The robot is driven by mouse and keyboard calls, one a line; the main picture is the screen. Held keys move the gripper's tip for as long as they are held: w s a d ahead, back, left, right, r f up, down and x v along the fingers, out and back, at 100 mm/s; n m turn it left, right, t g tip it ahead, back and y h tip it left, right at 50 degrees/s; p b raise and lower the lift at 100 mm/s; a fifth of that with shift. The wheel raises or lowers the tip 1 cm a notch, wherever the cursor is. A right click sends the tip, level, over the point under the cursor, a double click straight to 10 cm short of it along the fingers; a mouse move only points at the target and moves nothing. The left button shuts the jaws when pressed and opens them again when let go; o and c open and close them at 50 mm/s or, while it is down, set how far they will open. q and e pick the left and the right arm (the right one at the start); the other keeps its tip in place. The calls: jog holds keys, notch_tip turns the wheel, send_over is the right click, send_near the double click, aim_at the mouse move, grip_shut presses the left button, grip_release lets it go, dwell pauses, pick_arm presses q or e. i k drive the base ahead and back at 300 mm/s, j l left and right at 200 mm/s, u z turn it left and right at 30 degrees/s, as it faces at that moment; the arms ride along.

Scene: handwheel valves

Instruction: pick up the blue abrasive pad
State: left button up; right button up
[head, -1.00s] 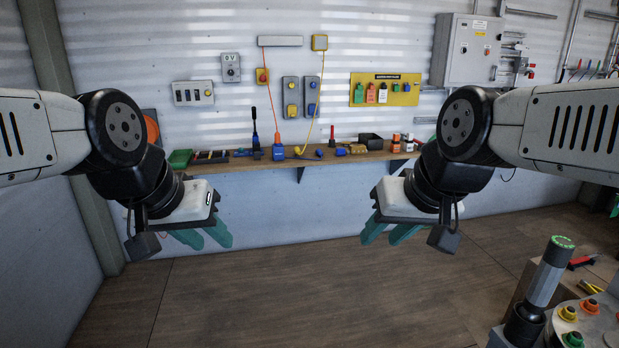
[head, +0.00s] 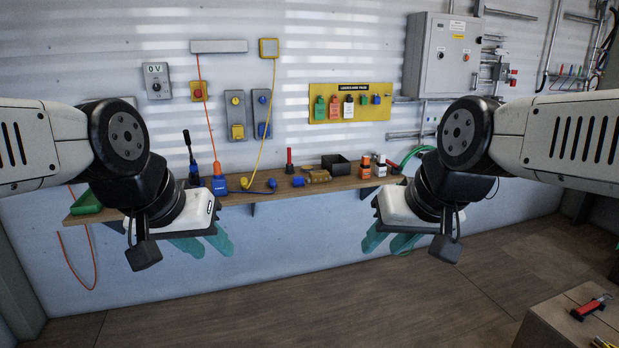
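I cannot clearly make out a blue abrasive pad in the head view. Small blue items lie on the wall shelf (head: 330,187), including a blue connector (head: 219,184) on an orange cord and a small blue piece (head: 298,181), but none is plainly a pad. My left gripper (head: 207,246) hangs in front of the shelf's left half, with its green fingers apart and nothing seen between them. My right gripper (head: 389,243) hangs in front of the shelf's right end, also with fingers apart and empty. Both are clear of the shelf. My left arm hides part of the shelf.
A black bin (head: 336,165) and small bottles stand on the shelf. A yellow tag board (head: 350,103) and grey cabinet (head: 442,55) hang on the wall. A wooden surface with a red-handled tool (head: 591,307) is at lower right. The floor (head: 400,305) between is clear.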

aim_at(299, 181)
jog(key=i, duration=0.85)
jog(key=i+j, duration=0.15)
jog(key=i, duration=0.7)
jog(key=i+z, duration=0.1)
jog(key=i, duration=0.8)
